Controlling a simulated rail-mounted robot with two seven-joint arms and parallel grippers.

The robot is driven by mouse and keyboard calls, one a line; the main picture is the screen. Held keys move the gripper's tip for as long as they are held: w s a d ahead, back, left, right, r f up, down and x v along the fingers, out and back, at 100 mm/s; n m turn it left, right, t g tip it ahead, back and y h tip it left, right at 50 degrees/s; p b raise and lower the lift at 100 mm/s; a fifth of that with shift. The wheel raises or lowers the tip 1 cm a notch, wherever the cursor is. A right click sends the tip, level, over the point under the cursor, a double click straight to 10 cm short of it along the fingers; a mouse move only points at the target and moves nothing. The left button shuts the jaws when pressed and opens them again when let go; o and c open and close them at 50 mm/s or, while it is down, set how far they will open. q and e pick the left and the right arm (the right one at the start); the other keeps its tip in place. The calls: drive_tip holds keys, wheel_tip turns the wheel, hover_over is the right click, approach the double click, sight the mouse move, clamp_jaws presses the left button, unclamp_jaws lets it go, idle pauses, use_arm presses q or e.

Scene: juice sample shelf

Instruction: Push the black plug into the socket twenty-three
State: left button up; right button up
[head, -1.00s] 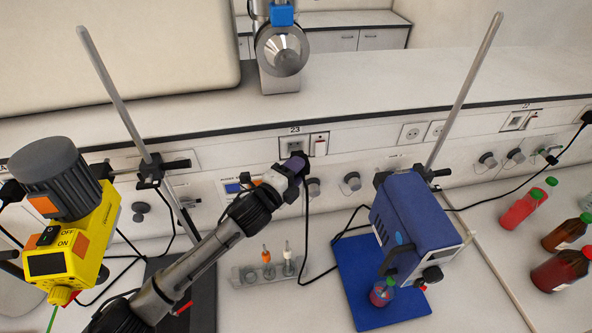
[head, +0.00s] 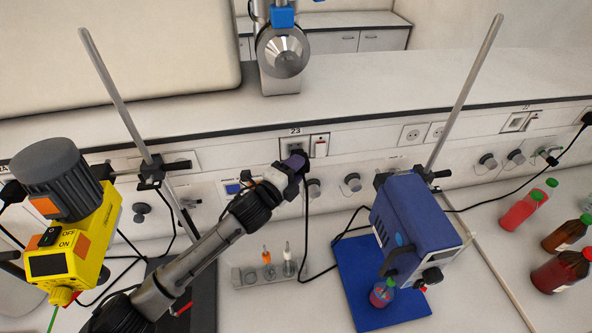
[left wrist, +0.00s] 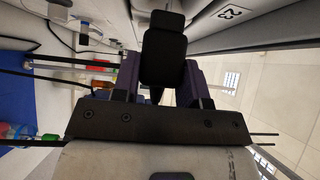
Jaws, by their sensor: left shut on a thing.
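The black plug (head: 301,156) is held between the purple fingers of my left gripper (head: 295,164), just below and in front of socket twenty-three (head: 291,144). My right gripper is not in view.
Wall knobs (head: 352,182) line the panel. Below are a vial rack (head: 262,275), a blue device (head: 412,222) on a stand, and a yellow stirrer (head: 85,245) at left. Juice bottles (head: 562,270) stand at far right.

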use_arm(q)
drive_tip(key=shift+w+a, duration=0.1)
drive_tip(key=shift+w, duration=0.25)
idle(0.7)
drive_tip(key=shift+w+a, duration=0.2)
drive_tip(key=shift+w, duration=0.7)
idle(0.3)
idle(0.5)
drive_tip(key=shift+w+a, duration=0.1)
drive_tip(key=shift+w, duration=0.1)
idle(0.3)
drive_tip(key=o, duration=0.9)
drive_tip(key=shift+w, duration=0.15)
drive_tip(key=shift+o, duration=1.3)
